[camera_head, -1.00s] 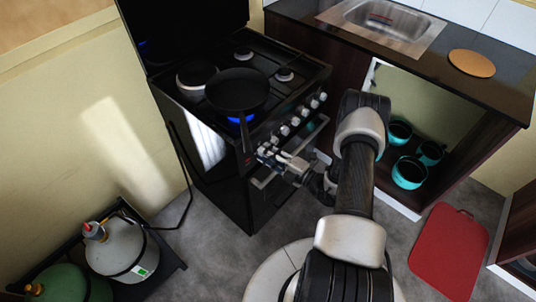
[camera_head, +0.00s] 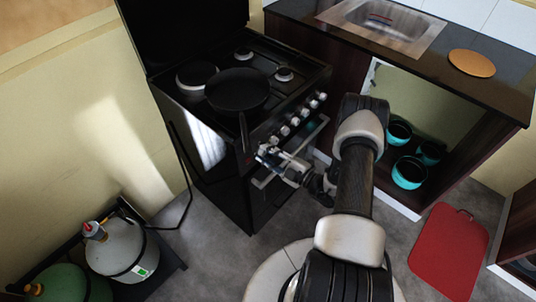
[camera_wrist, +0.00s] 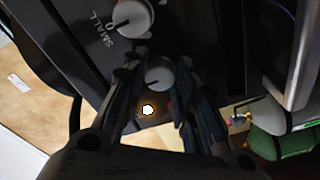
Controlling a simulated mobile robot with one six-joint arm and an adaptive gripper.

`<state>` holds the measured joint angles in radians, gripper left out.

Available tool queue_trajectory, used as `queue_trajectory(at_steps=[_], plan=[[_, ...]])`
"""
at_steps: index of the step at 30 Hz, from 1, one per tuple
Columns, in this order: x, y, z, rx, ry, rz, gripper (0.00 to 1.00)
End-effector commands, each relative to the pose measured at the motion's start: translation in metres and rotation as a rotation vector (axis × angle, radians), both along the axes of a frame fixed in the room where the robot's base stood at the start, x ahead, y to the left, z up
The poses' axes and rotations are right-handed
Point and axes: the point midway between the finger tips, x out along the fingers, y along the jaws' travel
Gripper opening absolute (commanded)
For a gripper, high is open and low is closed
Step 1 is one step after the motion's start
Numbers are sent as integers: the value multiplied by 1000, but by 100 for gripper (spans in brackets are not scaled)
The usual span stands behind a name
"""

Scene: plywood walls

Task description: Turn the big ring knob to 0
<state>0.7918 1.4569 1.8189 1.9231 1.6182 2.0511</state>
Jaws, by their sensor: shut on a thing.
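The black stove (camera_head: 215,145) has a row of white knobs on its front panel. My gripper (camera_head: 264,155) is at the near end of that row. In the wrist view its dark fingers are on both sides of a round white knob (camera_wrist: 159,74), shut on it. The label of this knob is hidden by the fingers. A neighbouring white knob (camera_wrist: 133,17) has the word SMALL and a 0 beside it. A black pan (camera_head: 237,90) sits on the front burner, and no flame shows beneath it.
A bright spot (camera_wrist: 148,110) shows on the panel near the fingers. Gas cylinders (camera_head: 122,248) stand at the lower left. A sink (camera_head: 385,25) is set in the counter at the back right. A red board (camera_head: 448,252) lies on the floor at right.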

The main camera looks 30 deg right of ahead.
Motion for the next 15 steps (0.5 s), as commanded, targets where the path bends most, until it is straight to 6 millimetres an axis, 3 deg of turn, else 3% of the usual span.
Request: queue_trajectory(at_steps=[7, 8, 15], plan=[[0, 0, 0, 1, 0, -1, 3], [0, 0, 0, 1, 0, -1, 28], [0, 0, 0, 0, 0, 0, 44]])
